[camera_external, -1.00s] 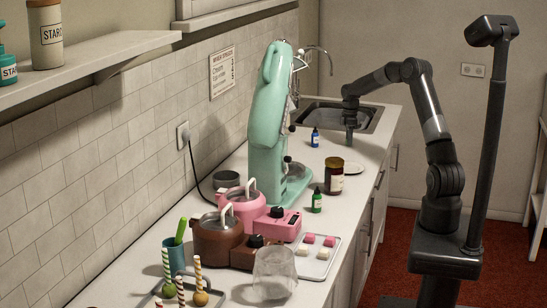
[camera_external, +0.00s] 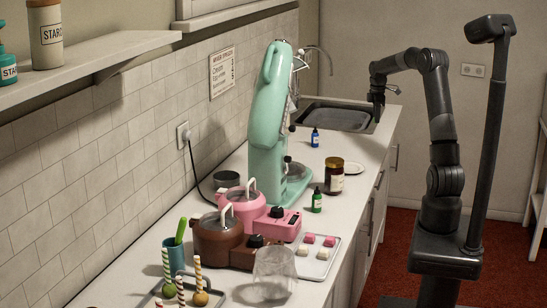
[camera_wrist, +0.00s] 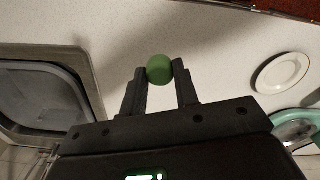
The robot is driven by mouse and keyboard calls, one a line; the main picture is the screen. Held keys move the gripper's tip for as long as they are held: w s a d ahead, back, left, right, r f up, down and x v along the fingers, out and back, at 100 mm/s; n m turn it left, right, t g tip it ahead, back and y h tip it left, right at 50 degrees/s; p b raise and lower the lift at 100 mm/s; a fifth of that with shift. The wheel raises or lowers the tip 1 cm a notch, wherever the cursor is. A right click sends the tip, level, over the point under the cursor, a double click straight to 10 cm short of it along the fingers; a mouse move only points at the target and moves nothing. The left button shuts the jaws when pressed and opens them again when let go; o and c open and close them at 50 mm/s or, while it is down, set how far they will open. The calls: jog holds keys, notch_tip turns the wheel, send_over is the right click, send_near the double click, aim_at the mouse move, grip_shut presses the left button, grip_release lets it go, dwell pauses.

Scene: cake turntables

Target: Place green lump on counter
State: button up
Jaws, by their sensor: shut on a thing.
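The green lump (camera_wrist: 159,69) is a small round ball between my fingertips in the wrist view. My gripper (camera_wrist: 160,77) is shut on it. In the external view my gripper (camera_external: 378,112) hangs over the counter's right edge area beside the sink, and the lump cannot be made out there. The white speckled counter (camera_wrist: 205,35) lies below the gripper in the wrist view. It also shows in the external view (camera_external: 345,210). How high the lump is above the counter is hard to tell.
The sink (camera_external: 335,117) is left of my gripper. A white plate (camera_wrist: 282,72) lies on the counter to the right in the wrist view. A blue bottle (camera_external: 315,138), a brown jar (camera_external: 334,175) and a mint mixer (camera_external: 268,120) stand nearer the camera. Bare counter lies between sink and plate.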

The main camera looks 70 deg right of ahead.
jog(key=w+a+r+m, duration=0.5)
jog(key=w+a+m, duration=0.2)
jog(key=a+m, duration=0.4)
jog(key=w+a+f+n, duration=0.2)
jog(key=a+f+n, duration=0.1)
jog(key=a+n, duration=0.5)
jog(key=w+a+f+n, duration=0.2)
jog(key=a+n, duration=0.4)
jog(key=a, duration=0.3)
jog(key=w+a+f, duration=0.4)
jog(key=w+a, duration=0.1)
jog(key=w+a+f, duration=0.2)
jog(key=w+a, duration=0.1)
jog(key=shift+w+f, duration=0.1)
jog(key=shift+f, duration=2.25)
jog(key=shift+f, duration=0.1)
jog(key=o, duration=1)
jog(key=shift+c, duration=0.2)
